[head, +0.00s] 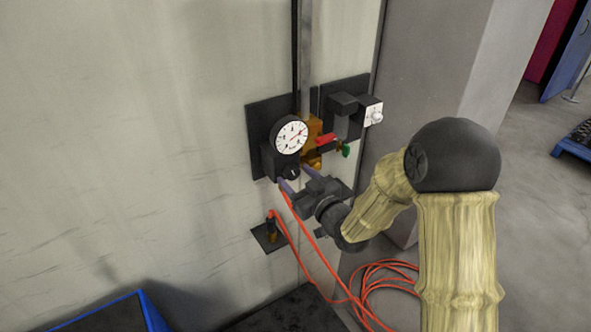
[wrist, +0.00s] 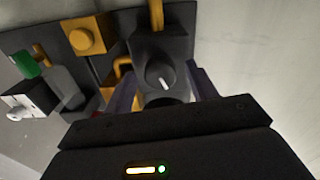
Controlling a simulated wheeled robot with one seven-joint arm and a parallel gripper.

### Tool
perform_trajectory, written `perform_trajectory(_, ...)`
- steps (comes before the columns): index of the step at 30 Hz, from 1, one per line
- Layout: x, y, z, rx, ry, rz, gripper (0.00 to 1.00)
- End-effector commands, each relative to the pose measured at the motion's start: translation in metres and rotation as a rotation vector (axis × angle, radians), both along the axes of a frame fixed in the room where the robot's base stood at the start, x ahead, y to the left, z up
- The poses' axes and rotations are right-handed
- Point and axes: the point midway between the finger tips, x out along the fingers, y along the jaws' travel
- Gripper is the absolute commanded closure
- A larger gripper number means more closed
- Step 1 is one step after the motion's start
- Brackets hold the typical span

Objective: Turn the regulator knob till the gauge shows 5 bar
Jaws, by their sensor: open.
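The round white gauge (head: 291,136) sits on the dark regulator body (head: 268,160) on the wall plate. The black regulator knob (head: 293,173) is below the gauge. In the wrist view the knob (wrist: 159,77) shows a white pointer mark, tilted a little. My gripper (head: 294,179) is open just in front of the knob. In the wrist view its two purple-grey fingers (wrist: 162,92) stand to either side of the knob. Whether they touch it I cannot tell.
A red lever (head: 326,139), a green knob (head: 346,151) and a white-faced box (head: 374,113) are to the right of the gauge. An orange hose (head: 290,232) hangs below and coils on the floor. A blue-edged bin (head: 152,310) stands at the lower left.

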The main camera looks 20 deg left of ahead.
Motion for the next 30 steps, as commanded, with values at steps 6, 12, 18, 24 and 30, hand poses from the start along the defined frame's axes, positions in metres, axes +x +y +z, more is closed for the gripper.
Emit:
perform_trajectory(6, 0.0072, 0.0084, -0.0001, 0.0, 0.0, 0.0, 0.43)
perform_trajectory(12, 0.007, 0.008, -0.0005, 0.0, 0.0, 0.0, 0.45)
perform_trajectory(18, 0.0069, 0.0079, -0.0003, 0.0, 0.0, 0.0, 0.84)
perform_trajectory(24, 0.007, 0.0077, -0.0006, 0.003, 0.003, -0.001, 0.88)
perform_trajectory(30, 0.0067, 0.0078, -0.0018, 0.03, 0.034, 0.0, 0.88)
